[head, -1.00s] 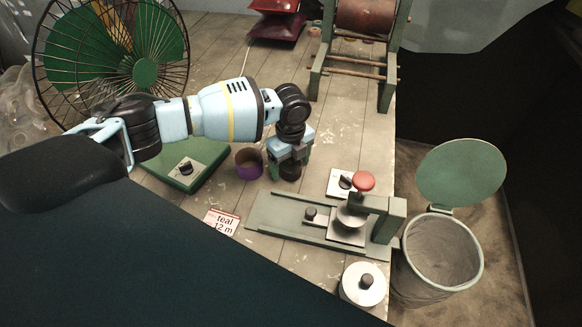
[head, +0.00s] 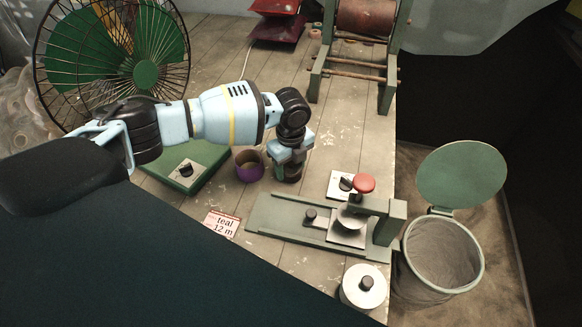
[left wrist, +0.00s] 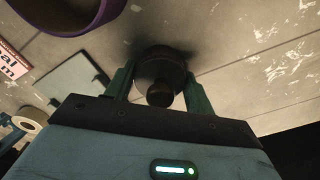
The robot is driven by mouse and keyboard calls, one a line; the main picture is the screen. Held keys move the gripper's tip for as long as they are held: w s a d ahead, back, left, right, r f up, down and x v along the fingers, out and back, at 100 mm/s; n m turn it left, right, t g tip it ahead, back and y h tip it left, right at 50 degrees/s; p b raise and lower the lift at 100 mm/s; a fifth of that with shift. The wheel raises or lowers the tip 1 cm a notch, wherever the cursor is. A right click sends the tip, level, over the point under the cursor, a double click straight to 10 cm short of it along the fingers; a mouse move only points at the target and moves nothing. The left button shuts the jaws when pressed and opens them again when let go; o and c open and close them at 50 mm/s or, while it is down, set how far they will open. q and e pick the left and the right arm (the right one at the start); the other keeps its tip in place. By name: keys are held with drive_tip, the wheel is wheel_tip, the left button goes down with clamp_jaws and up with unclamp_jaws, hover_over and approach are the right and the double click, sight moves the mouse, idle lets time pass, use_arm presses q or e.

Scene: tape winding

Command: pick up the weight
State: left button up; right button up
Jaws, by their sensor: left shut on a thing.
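The weight is a dark, round, squat piece with a small knob on top. In the left wrist view the weight (left wrist: 158,67) sits between the two green fingers of my left gripper (left wrist: 160,82), which is shut on it. In the head view the gripper (head: 290,166) points down at the table beside the purple ring, and the weight (head: 288,178) shows only partly below the fingers. I cannot tell whether its base touches the table. My right gripper is not in view.
A purple ring (head: 249,168) stands close left of the gripper. A green winding fixture (head: 280,220) with a red knob (head: 364,183) lies to the front right.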

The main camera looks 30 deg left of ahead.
use_arm(q)
drive_tip(key=shift+r, duration=0.15)
